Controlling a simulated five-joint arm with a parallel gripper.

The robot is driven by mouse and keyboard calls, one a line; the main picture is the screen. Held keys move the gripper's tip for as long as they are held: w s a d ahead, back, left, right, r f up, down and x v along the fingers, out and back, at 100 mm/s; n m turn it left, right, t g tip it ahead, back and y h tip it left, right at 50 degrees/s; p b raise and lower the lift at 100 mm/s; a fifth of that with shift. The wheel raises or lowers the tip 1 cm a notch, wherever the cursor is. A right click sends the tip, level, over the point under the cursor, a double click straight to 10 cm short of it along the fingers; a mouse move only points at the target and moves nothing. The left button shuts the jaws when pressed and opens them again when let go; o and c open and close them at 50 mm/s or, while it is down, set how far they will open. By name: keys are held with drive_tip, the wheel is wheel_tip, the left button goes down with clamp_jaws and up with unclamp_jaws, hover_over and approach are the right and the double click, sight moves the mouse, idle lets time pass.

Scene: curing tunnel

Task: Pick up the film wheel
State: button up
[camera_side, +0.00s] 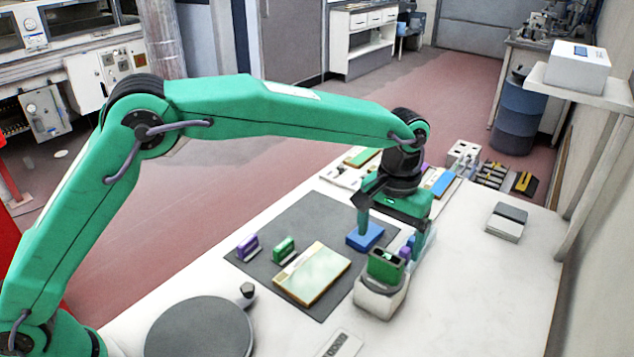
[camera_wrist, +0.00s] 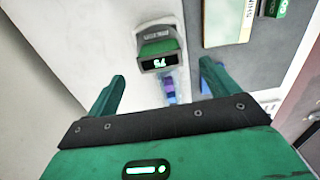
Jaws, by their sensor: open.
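I cannot tell for sure which item is the film wheel. A small purple and blue item with clear, pale parts (camera_wrist: 168,88) shows between my fingers in the wrist view. In the side view its purple part (camera_side: 405,252) is partly hidden behind a green-topped white device (camera_side: 380,297). My gripper (camera_wrist: 163,72) is open and points down, with a finger on each side of the small item and nothing held. In the side view my gripper (camera_side: 393,232) is over the mat's right edge. I cannot tell its height above the item.
The device with a lit display (camera_wrist: 158,50) stands close by. A blue block (camera_side: 365,237), pale panel (camera_side: 312,273), green block (camera_side: 284,249) and purple block (camera_side: 247,247) are on the dark mat (camera_side: 310,215). A round grey disc (camera_side: 200,330) is nearer. The table's right side is mostly clear.

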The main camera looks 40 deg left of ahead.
sight(387, 256)
drive_tip(key=shift+w+f, duration=0.1)
drive_tip(key=shift+f, duration=3.8)
drive_tip(key=c, duration=1.2)
drive_tip(key=shift+r, duration=0.2)
wheel_tip(387, 256, up, 10)
drive_tip(key=shift+f, duration=0.1)
drive_tip(key=shift+r, duration=3.95)
